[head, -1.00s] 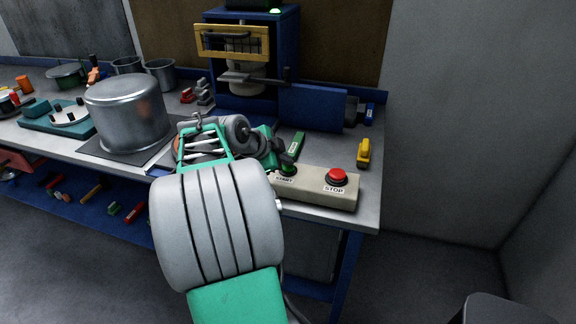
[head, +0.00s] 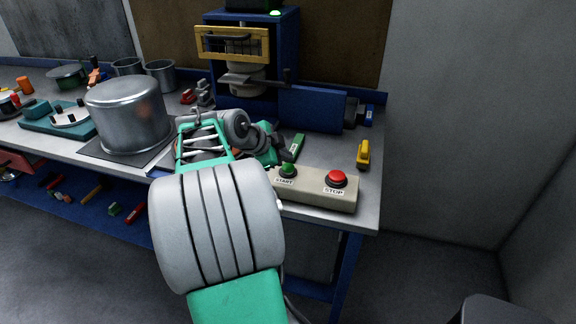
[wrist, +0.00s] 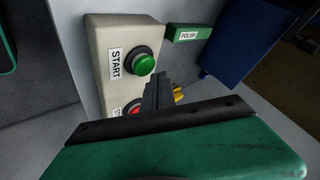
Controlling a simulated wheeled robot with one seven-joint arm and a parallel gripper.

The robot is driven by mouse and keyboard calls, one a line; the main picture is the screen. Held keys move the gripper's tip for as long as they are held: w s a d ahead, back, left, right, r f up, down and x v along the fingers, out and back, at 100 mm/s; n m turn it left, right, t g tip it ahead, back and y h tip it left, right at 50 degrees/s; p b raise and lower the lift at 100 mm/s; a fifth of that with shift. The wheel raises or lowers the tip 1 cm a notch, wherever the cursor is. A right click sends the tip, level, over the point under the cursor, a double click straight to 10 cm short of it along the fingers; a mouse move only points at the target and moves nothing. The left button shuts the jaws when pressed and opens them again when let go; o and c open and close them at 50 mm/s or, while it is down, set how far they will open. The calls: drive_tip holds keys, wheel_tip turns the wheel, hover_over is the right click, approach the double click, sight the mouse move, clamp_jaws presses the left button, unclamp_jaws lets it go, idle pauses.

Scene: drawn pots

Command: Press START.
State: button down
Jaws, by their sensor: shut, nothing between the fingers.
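The green START button (head: 288,169) sits at the left end of a beige control box (head: 312,189) at the table's front edge. It also shows in the wrist view (wrist: 144,62), with its START label beside it. The red STOP button (head: 337,178) is at the box's right end; in the wrist view my fingers partly hide it. My gripper (head: 284,153) is shut and empty, just behind and above the START button in the head view. In the wrist view its dark fingertips (wrist: 158,88) are beside the green button, with a visible gap.
A large metal pot (head: 128,115) stands on the left of the table. A blue machine with a yellow guard (head: 232,43) stands at the back, a green lamp (head: 275,12) on top. A green block marked POLISH (wrist: 188,33) and a yellow object (head: 363,154) lie near the box.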

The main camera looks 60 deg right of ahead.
sight(285, 168)
drive_tip(key=shift+r, duration=0.1)
drive_tip(key=shift+r+p, duration=1.25)
drive_tip(key=shift+r, duration=1.15)
